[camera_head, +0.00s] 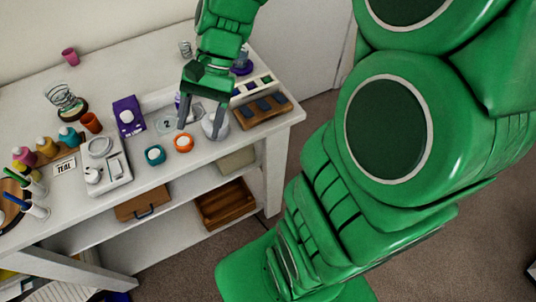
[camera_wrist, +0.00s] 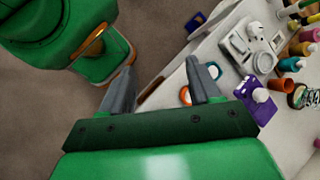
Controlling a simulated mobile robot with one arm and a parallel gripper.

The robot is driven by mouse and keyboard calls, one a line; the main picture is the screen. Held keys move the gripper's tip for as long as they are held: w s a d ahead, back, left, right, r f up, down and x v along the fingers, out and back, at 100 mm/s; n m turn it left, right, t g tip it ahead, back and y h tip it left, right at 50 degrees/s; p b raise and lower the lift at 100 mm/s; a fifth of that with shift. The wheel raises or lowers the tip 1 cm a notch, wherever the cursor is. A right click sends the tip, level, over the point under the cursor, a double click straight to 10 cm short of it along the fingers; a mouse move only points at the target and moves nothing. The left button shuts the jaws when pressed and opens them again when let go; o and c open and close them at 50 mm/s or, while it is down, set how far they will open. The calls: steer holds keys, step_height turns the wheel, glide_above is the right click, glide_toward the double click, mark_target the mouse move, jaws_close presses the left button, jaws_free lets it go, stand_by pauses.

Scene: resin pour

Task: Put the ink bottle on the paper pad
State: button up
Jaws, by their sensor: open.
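My gripper (camera_head: 201,122) is open above the right part of the white workbench. In the wrist view its two fingers (camera_wrist: 163,78) are spread with nothing held between them. A pale rounded container (camera_head: 214,124) shows behind the right finger in the head view, partly hidden. A small purple item (camera_head: 178,100) shows beside the left finger; I cannot tell whether it is the ink bottle. A pale flat piece with a round mark (camera_head: 166,124) lies left of the gripper; I cannot tell whether it is the paper pad.
Orange (camera_head: 183,142) and teal (camera_head: 155,155) round items sit near the front edge. A purple box (camera_head: 127,116) stands left, beside a white device (camera_head: 103,165). A wooden tray with dark blocks (camera_head: 262,111) lies right. Several bottles (camera_head: 46,147) crowd the far left.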

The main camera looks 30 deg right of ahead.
steer(key=s+d+n+h, duration=0.3)
steer(key=s, duration=0.4)
steer(key=s+d+n+t+h, duration=0.1)
steer(key=s+d+n+h, duration=0.2)
steer(key=s, duration=0.5)
steer(key=shift+d+r+t, duration=0.3)
steer(key=shift+d+r, duration=0.15)
steer(key=shift+d, duration=0.25)
